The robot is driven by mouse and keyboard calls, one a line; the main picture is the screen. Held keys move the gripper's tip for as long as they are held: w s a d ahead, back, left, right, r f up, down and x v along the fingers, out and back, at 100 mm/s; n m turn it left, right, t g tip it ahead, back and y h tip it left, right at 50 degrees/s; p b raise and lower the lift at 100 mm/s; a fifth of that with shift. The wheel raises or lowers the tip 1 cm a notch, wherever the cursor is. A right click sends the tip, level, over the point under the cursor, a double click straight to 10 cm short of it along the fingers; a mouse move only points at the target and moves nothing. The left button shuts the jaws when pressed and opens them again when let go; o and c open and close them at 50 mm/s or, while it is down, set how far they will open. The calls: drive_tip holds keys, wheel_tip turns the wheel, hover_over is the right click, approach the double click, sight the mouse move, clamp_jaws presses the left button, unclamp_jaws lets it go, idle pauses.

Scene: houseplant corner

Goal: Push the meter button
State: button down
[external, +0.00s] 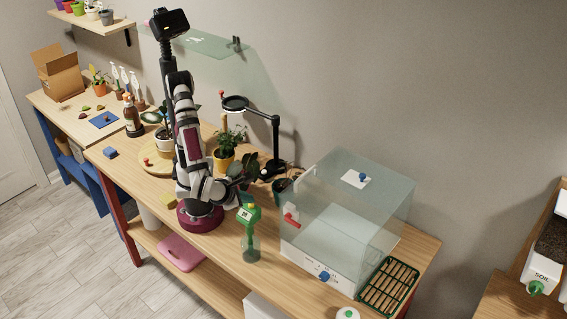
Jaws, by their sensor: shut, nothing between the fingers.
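The meter (247,228) is a green upright device with a small pale display and a yellow button (251,206) on top. Its lower part stands in a clear, greyish holder on the wooden bench. My gripper (239,182) is small and dark in the external view, at the end of my bent arm. It appears just behind and above the meter, apart from the button, and shut with nothing held. Its fingertips are hard to make out against the dark leaves behind.
A clear box (345,215) with a red handle stands right of the meter, and a green rack (388,287) lies beyond it. Potted plants (224,158) and a black ring-topped stand (275,140) are behind my arm. Bare bench lies left of the meter's front.

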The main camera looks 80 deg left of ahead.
drive_tip(key=shift+f, duration=0.2)
idle(0.3)
wheel_tip(320, 180, up, 7)
drive_tip(key=shift+r, duration=0.2)
idle(0.8)
drive_tip(key=w+a+f+n+g, duration=0.2)
drive_tip(key=w+a+n+g, duration=0.1)
drive_tip(key=a+n, duration=0.75)
drive_tip(key=s+a+f+n+g+h, duration=0.1)
drive_tip(key=s+a+f+n+h, duration=0.1)
drive_tip(key=a+n, duration=0.4)
drive_tip(key=s+a+f+n+g+h, duration=0.1)
drive_tip(key=s+a+f+n+h, duration=0.2)
drive_tip(key=n, duration=1)
drive_tip(key=s+a+f, duration=0.1)
drive_tip(key=s+a, duration=0.2)
drive_tip(key=shift+a+g, duration=0.15)
drive_tip(key=shift+g, duration=0.25)
